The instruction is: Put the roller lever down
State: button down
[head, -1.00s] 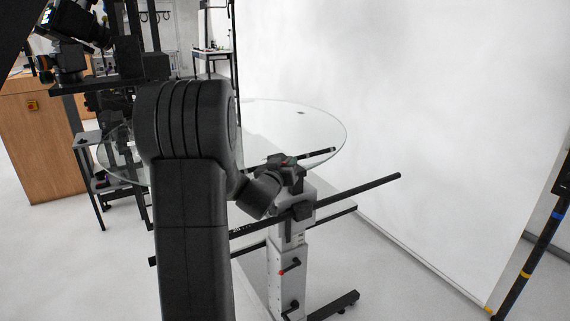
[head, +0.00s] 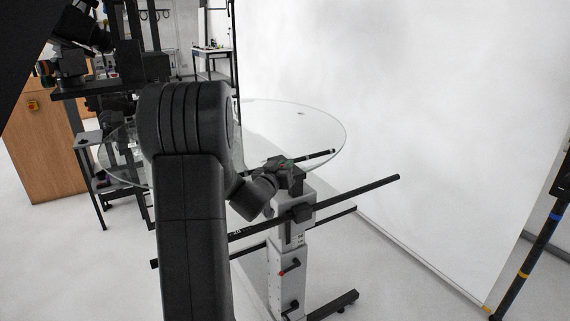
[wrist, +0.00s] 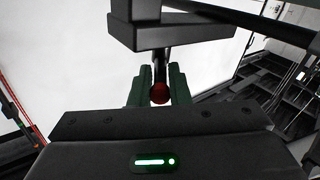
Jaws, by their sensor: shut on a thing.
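The roller lever shows in the wrist view as a dark arm ending in a round red knob (wrist: 159,94). My gripper (wrist: 159,88) has green fingers, one on each side of the knob, closed on it. The lever's upper end runs up to a dark block (wrist: 170,34) just beyond the fingertips. In the head view my gripper (head: 277,163) is at the top of the grey column (head: 288,265), beside the glass turntable's near edge. The knob is too small to make out clearly there, and my arm hides part of the area.
The round glass tabletop (head: 318,130) lies behind the gripper. A long black bar (head: 355,192) crosses the column below it. Smaller red-tipped levers (head: 288,268) stick out of the column. A white backdrop (head: 430,120) stands at the right. The floor at front right is clear.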

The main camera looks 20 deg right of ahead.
jog(key=shift+w+a+r+m+g+h+p, duration=0.15)
jog(key=shift+w+m+g+h+p, duration=0.5)
jog(key=shift+m+g+p, duration=0.75)
jog(key=shift+w+a+f+m+g+h+p, duration=0.1)
jog(key=shift+w+a+m+g+h+p, duration=0.2)
jog(key=shift+m+g+h+p, duration=1.1)
jog(key=shift+w+a+r+m+g+h+p, duration=0.15)
jog(key=shift+w+m+g+p, duration=0.45)
jog(key=shift+g+p, duration=1.45)
jog(key=shift+s+f+g, duration=0.1)
jog(key=shift+g, duration=0.15)
jog(key=c, duration=1.5)
grip_release()
jog(key=shift+o, duration=0.2)
jog(key=shift+f, duration=0.1)
